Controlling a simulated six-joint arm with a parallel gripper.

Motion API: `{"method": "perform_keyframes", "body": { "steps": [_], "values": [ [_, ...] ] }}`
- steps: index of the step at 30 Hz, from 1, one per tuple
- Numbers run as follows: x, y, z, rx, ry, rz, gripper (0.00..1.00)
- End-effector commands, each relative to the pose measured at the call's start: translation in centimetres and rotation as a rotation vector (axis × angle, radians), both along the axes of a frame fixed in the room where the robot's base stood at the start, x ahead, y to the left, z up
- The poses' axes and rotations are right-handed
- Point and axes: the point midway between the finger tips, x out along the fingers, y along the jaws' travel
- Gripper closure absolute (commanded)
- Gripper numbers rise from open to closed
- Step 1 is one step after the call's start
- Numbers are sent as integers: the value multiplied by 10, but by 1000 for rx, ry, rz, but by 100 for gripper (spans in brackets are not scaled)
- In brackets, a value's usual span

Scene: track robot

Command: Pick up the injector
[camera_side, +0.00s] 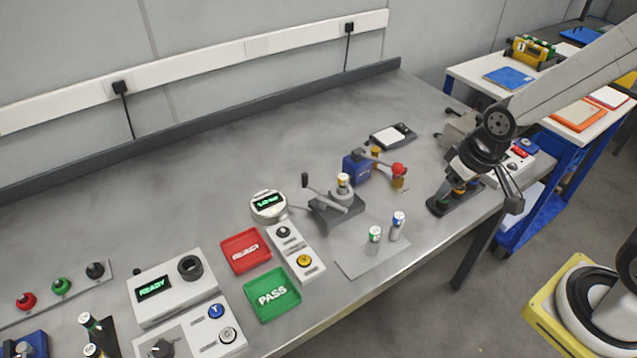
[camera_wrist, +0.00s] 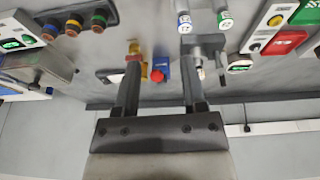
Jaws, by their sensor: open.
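Several small capped cylinders could be the injector; I cannot tell which. A green-ringed one (camera_side: 375,234) and a blue-ringed one (camera_side: 397,220) stand upright on a grey plate (camera_side: 352,264); both also show in the wrist view, green (camera_wrist: 225,20) and blue (camera_wrist: 184,22). A white-bodied one with a yellow band (camera_side: 343,181) sits upright in a grey clamp fixture (camera_side: 340,213). A dark rack (camera_side: 438,207) holds pieces with blue, orange and green ends in the wrist view (camera_wrist: 77,22). My gripper (camera_side: 483,172) is open near the rack, nothing between its fingers (camera_wrist: 160,65).
A blue device (camera_side: 355,167) with a red-knobbed lever (camera_side: 397,169) stands left of my gripper. A red REJECT tray (camera_side: 246,250), a green PASS tray (camera_side: 272,294) and button boxes (camera_side: 298,252) lie farther left. The bench middle at the back is clear.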

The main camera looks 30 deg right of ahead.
Motion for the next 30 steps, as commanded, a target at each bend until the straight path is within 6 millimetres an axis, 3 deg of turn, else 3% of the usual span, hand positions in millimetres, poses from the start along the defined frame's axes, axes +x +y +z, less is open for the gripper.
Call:
{"method": "perform_keyframes", "body": {
  "steps": [5,10,18,24,30],
  "values": [
    [36,-5,-4,-31,-105,47,46],
    [86,-5,-8,-50,-264,132,46],
    [156,14,-18,4,-521,306,46],
    [190,40,-27,111,-687,446,46],
    [205,63,-36,242,-807,560,46]
  ]
}}
